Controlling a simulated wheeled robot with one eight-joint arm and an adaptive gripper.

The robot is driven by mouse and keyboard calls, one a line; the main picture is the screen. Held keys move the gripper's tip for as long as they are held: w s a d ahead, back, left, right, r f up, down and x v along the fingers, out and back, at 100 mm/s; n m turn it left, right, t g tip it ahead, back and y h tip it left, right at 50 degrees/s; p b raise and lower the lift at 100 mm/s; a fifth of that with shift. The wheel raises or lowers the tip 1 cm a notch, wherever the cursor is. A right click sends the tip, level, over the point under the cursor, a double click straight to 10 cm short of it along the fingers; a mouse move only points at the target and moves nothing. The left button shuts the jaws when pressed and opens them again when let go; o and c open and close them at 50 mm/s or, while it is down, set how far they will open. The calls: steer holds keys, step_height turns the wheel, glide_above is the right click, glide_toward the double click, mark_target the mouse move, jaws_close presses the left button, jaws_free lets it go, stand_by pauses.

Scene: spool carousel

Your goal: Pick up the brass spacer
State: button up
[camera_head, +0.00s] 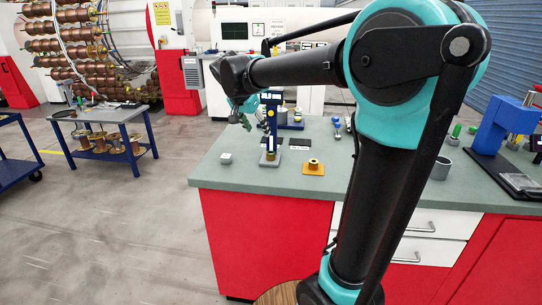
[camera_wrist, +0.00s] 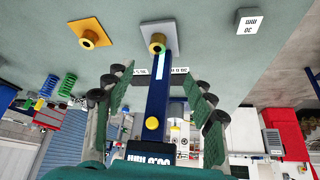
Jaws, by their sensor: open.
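Two brass pieces stand on the bench, and I cannot tell for sure which is the spacer. One brass piece with a dark centre hole (camera_wrist: 89,38) sits on an orange plate (camera_wrist: 97,26); it also shows in the head view (camera_head: 313,163). A smaller brass ring (camera_wrist: 157,46) sits on a grey plate (camera_wrist: 148,30) at the foot of a blue gauge stand (camera_wrist: 157,97). My gripper (camera_wrist: 157,92) is open and empty, its green-padded fingers spread in view either side of the blue stand. In the head view my gripper (camera_head: 243,112) is small, near the stand.
A white block labelled 30 mm (camera_wrist: 248,22) stands apart on the bench (camera_head: 225,178). A blue press (camera_head: 505,125) and grey cup (camera_head: 441,168) stand at the right.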

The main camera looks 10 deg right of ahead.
glide_above(270, 153)
steer(key=s+a, duration=0.2)
step_height(270, 153, down, 9)
steer(key=shift+a+r, duration=0.15)
steer(key=shift+r, duration=0.05)
steer(key=shift+d+x, duration=0.2)
steer(key=shift+x, duration=2.5)
steer(key=shift+r, duration=0.1)
jaws_close()
